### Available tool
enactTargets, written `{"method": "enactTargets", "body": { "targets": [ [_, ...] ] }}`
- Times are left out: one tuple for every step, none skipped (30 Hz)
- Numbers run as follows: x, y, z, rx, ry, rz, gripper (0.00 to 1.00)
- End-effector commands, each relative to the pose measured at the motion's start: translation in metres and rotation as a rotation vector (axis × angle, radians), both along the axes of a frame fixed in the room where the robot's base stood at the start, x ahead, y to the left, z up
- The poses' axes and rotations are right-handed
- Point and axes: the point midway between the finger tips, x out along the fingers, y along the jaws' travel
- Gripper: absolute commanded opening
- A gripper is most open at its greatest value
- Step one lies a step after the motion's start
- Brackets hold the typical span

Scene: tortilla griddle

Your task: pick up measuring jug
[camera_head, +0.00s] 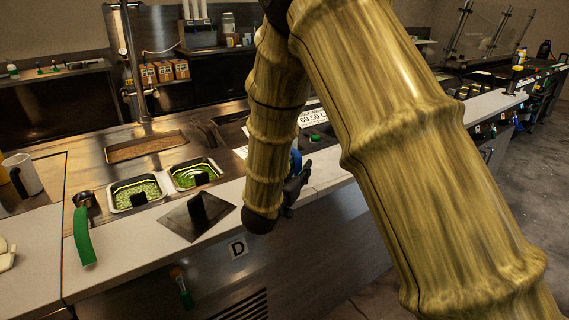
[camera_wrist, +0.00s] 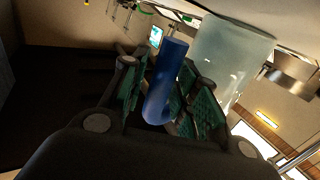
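The measuring jug is a cloudy, see-through vessel (camera_wrist: 232,55) with a blue handle (camera_wrist: 168,75) in the wrist view. My gripper (camera_wrist: 165,95) has its green-padded fingers on either side of the handle. The fingers are drawn in close to it, but I cannot tell whether both pads press on it. In the head view my gripper (camera_head: 297,186) is at the counter's front edge, partly behind my arm. A small bit of the blue handle (camera_head: 296,160) shows just above it.
Two metal pans of green food (camera_head: 136,194) sit in the counter left of my arm.

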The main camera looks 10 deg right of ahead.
Motion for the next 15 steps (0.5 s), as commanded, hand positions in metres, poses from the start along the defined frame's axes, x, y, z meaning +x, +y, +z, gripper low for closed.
{"method": "enactTargets", "body": {
  "targets": [
    [-0.0002,0.0003,-0.0002,0.000,0.000,0.000,0.30],
    [-0.0001,0.0003,-0.0002,0.000,0.000,0.000,0.30],
    [-0.0002,0.0004,-0.0002,0.000,0.000,0.000,0.30],
    [-0.0002,0.0004,-0.0001,0.000,0.000,0.000,0.26],
    [-0.0002,0.0004,-0.0002,0.000,0.000,0.000,0.21],
    [-0.0003,0.0005,-0.0002,0.000,0.000,0.000,0.14],
    [-0.0003,0.0005,-0.0001,0.000,0.000,0.001,0.08],
    [-0.0003,0.0005,-0.0001,0.000,0.000,0.000,0.03],
    [-0.0002,0.0006,-0.0002,0.000,0.000,0.001,0.00],
    [-0.0002,0.0006,-0.0002,0.000,0.000,0.001,0.00],
    [-0.0003,0.0006,-0.0002,0.000,0.000,0.001,0.00],
    [-0.0003,0.0006,-0.0002,0.000,0.000,0.001,0.00],
    [-0.0003,0.0006,-0.0002,0.000,0.000,0.001,0.00],
    [0.0000,0.0006,0.0008,-0.001,-0.002,0.001,0.00],
    [0.0000,0.0006,0.0008,-0.001,-0.002,0.001,0.00]
  ]
}}
